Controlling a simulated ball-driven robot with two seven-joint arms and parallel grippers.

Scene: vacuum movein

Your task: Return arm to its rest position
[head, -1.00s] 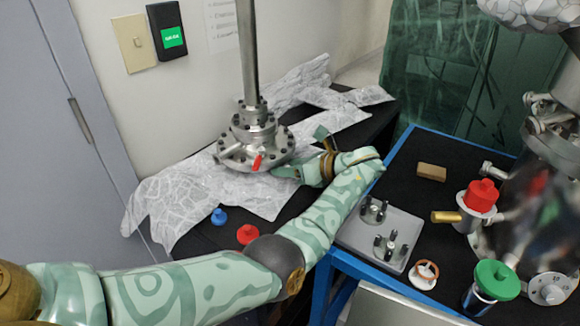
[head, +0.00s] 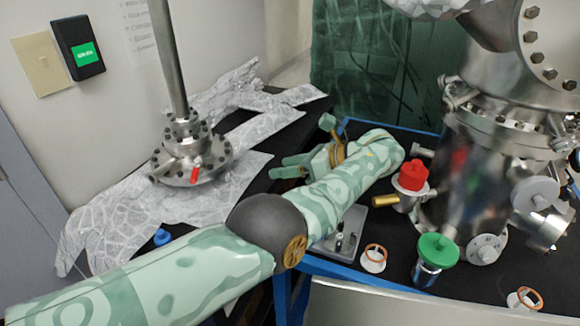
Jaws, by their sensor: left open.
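My left arm comes in from the lower left, and its pale green patterned left gripper (head: 298,147) is open and empty. It hangs over the gap between the dark table and the blue-framed bench, to the right of the steel flanged tube (head: 180,150). The tube stands upright on crumpled foil (head: 130,200), and a red-tipped part shows on its flange. The gripper is apart from the tube. My right gripper is not in view.
The blue-framed bench holds a steel chamber (head: 470,180), a red-capped port (head: 412,177), a green-capped cylinder (head: 437,250) and a grey tray (head: 345,232) partly hidden by my arm. A blue cap (head: 162,237) lies on the left table. A door is at far left.

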